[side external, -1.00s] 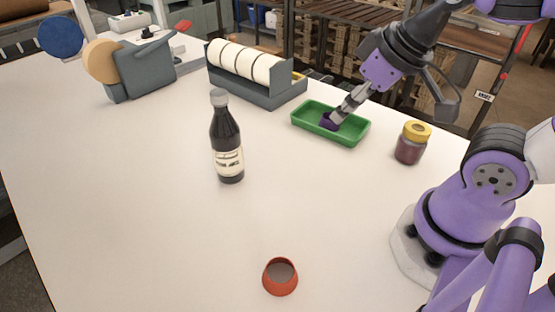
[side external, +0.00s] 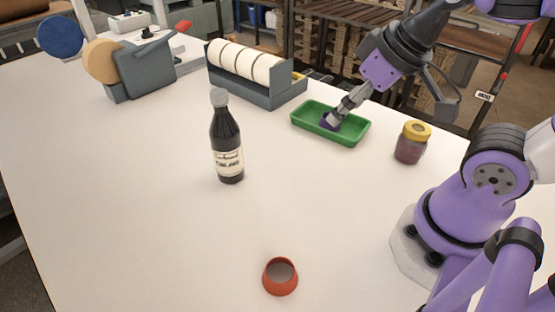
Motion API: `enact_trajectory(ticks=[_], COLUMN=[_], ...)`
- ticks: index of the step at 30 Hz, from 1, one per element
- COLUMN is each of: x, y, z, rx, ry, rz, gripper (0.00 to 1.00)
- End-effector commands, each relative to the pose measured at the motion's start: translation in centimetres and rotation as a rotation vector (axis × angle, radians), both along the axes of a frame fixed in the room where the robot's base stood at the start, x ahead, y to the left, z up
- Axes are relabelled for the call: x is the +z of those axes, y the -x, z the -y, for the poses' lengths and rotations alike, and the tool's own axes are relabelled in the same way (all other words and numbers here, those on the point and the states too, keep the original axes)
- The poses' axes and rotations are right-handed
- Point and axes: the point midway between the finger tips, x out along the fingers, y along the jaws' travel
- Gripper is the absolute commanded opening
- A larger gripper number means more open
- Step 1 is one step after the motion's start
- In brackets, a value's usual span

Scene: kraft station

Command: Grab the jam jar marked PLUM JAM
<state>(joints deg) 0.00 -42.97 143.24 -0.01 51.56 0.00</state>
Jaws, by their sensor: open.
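A jam jar (side external: 410,149) with a yellow lid and dark purple-red contents stands upright on the white table, right of the green tray. Its label is too small to read. My gripper (side external: 328,122) points down and to the left over the green tray (side external: 350,136), with its purple fingertips at or just above the tray's floor. It is open, and I see nothing held in it. The jar stands apart from the gripper, to its right.
A dark bottle (side external: 227,145) with a cream label stands left of centre. A small orange-red pot (side external: 280,277) sits at the front. A grey roll dispenser (side external: 262,92) and a tape machine (side external: 145,72) stand at the back. The table's middle is clear.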

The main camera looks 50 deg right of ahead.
Motion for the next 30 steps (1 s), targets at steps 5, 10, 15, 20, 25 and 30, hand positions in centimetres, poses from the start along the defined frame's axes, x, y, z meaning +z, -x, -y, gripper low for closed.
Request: enact_trajectory(ticks=[5,10,15,20,25,30], x=[0.0,0.0,-0.1,-0.7,-2.2,-3.6], y=[0.0,0.0,-0.1,-0.1,2.1,5.7], z=[0.0,0.0,0.7,5.6,13.1,18.2], rx=[0.0,0.0,-0.009,-0.047,-0.06,-0.04], ry=[0.0,0.0,0.013,0.083,0.096,0.035], rz=[0.0,0.0,-0.016,-0.139,-0.337,-0.455], gripper=[1.0,1.0,1.0,1.0,1.0,1.0])
